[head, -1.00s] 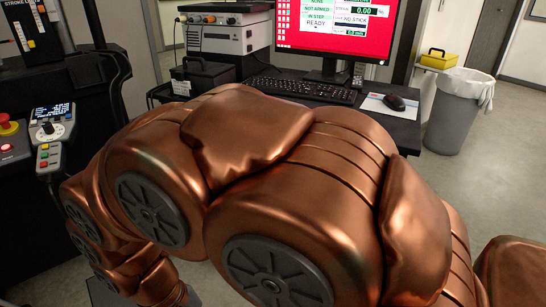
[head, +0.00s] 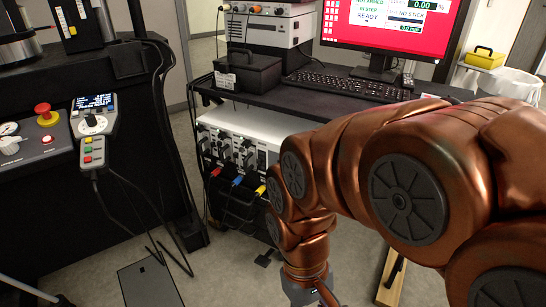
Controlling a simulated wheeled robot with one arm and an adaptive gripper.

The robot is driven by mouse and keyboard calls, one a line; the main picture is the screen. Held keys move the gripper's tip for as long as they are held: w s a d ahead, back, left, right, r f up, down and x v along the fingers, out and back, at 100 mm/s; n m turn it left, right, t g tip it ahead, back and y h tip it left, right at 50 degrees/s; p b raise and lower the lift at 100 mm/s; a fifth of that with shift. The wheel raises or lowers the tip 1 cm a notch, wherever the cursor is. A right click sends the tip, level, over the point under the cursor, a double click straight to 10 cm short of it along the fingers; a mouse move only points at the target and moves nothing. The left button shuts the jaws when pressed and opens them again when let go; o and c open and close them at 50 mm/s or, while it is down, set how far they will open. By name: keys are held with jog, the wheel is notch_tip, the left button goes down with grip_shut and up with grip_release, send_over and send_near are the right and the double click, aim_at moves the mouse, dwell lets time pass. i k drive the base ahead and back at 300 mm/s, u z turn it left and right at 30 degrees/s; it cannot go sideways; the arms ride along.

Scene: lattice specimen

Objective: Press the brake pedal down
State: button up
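A small dark pedal-like piece (head: 268,258) shows low on the floor under the instrument cart, just left of my copper wrist. It looks like the brake pedal, but it is too small to tell whether it is up or down. The end of my arm reaches down right of it and nearer to me. A grey part of my gripper (head: 309,288) shows at the bottom edge. Its fingers are hidden or out of the picture.
The black cart (head: 212,98) bears a white box with coloured cables (head: 238,150), a keyboard (head: 345,85) and a monitor. A control panel (head: 45,140) stands left. A dark flat plate (head: 150,285) lies on the floor. A wooden bar (head: 391,280) is right of my wrist.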

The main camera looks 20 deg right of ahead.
aim_at(264, 261)
jog(key=u, duration=0.05)
jog(key=k, duration=0.4)
jog(key=u, duration=1.25)
jog(key=i, duration=0.65)
jog(key=z, duration=0.95)
jog(key=i, duration=0.45)
jog(key=z, duration=0.45)
